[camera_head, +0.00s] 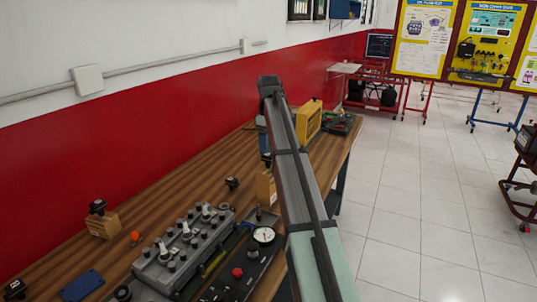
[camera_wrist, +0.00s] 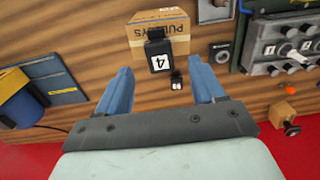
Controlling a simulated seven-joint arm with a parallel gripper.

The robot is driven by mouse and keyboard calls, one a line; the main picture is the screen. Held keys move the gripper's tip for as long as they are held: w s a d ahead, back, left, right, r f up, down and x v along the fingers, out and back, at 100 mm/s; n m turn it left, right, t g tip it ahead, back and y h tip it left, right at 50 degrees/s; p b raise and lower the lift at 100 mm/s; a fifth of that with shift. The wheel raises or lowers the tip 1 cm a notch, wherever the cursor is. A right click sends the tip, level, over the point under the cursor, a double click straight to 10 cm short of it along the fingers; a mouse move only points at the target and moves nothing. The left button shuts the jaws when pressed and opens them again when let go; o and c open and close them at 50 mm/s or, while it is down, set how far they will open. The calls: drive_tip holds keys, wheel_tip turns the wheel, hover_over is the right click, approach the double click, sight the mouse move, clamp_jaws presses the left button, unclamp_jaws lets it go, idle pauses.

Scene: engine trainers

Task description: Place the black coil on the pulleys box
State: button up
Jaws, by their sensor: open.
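The cardboard pulleys box (camera_wrist: 187,33) stands on the wooden table at the top middle of the wrist view. In the head view, part of the box (camera_head: 265,188) shows beside my arm, which hides the rest. The black coil (camera_wrist: 157,48), with a white label reading 4, overlaps the near side of the box in the wrist view; I cannot tell whether it rests on it. My gripper (camera_wrist: 160,68) is open, its blue fingers spread either side of the coil, with a visible gap to each.
A grey engine block (camera_head: 187,245) and a gauge panel (camera_head: 263,235) fill the near table. A small wooden block with a black knob (camera_head: 103,225) is at the left. A yellow case (camera_head: 308,120) stands farther back. The red wall borders the table.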

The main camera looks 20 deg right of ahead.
sight(269, 155)
drive_tip(key=shift+r, duration=2.55)
